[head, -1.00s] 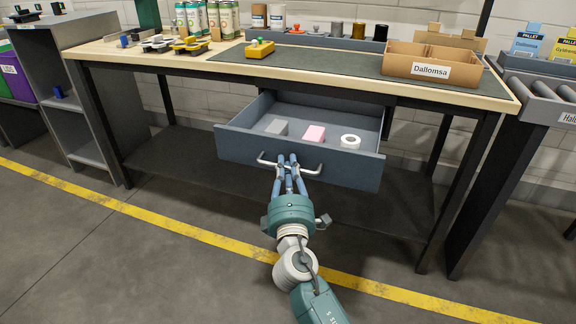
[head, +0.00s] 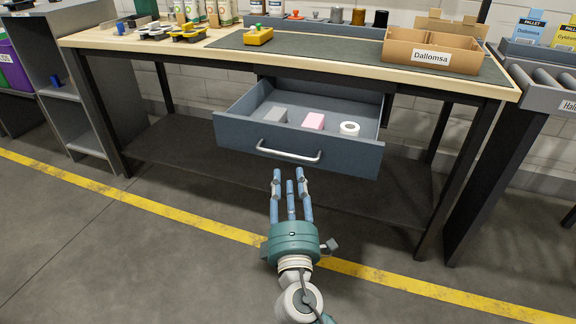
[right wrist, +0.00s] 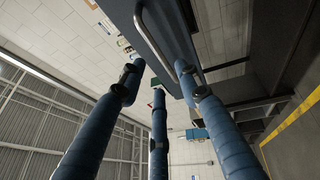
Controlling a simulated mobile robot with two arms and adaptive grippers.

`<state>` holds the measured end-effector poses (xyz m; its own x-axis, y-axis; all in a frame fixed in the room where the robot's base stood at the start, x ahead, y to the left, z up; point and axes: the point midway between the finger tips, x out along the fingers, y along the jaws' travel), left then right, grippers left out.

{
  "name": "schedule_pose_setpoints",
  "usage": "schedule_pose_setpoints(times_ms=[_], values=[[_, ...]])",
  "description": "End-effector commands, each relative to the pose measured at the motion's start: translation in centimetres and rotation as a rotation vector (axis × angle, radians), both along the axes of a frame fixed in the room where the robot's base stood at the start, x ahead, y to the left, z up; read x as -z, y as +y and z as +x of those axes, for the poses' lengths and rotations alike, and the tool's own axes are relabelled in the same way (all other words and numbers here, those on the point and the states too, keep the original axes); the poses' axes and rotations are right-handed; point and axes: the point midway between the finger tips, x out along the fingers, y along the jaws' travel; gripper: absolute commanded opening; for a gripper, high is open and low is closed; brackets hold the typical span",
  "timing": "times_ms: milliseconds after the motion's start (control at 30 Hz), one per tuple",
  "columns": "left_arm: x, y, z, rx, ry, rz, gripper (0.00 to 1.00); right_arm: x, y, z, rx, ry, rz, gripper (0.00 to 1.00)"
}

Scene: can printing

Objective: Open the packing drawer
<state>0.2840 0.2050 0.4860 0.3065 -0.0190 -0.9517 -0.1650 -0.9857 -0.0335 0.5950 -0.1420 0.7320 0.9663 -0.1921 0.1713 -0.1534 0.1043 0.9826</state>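The packing drawer (head: 235,132) hangs under the workbench and stands pulled out. A grey block (head: 276,114), a pink block (head: 314,121) and a white roll (head: 349,128) lie inside it. Its silver bar handle (head: 290,154) runs across the front, and the handle also shows in the right wrist view (right wrist: 152,42). My right gripper (head: 289,178) is in front of and below the handle, apart from it. Its blue fingers are spread and empty; they also show in the right wrist view (right wrist: 157,85). My left gripper is not in view.
The workbench top (head: 225,39) carries a cardboard box marked Dallomsa (head: 432,50), a yellow tool (head: 258,37) and several bottles. Black bench legs stand at both sides. A grey shelf unit (head: 62,95) is at left, a roller conveyor (head: 545,85) at right. The floor in front is clear.

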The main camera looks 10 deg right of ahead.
Motion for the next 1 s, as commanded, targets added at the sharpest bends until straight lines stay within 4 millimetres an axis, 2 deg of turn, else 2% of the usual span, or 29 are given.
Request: schedule_pose_setpoints(times_ms=[100,233,767,867,967,1000], values=[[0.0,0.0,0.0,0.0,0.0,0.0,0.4,0.4,0.3,-1.7,0.0,0.001,-0.002,0.34],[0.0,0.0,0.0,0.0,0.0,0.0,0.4,0.5,0.4,-2.5,0.001,0.001,0.0,0.34],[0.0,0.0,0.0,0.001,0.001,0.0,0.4,0.6,0.2,-2.7,0.005,0.003,0.009,0.34],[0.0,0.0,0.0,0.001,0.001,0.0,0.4,1.6,-1.5,-3.2,0.038,0.028,0.081,0.34],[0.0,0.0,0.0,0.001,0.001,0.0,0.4,4.4,-5.3,-4.7,0.118,0.096,0.255,0.34],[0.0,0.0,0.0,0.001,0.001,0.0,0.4,6.1,-7.1,-5.7,0.16,0.136,0.349,0.34]])
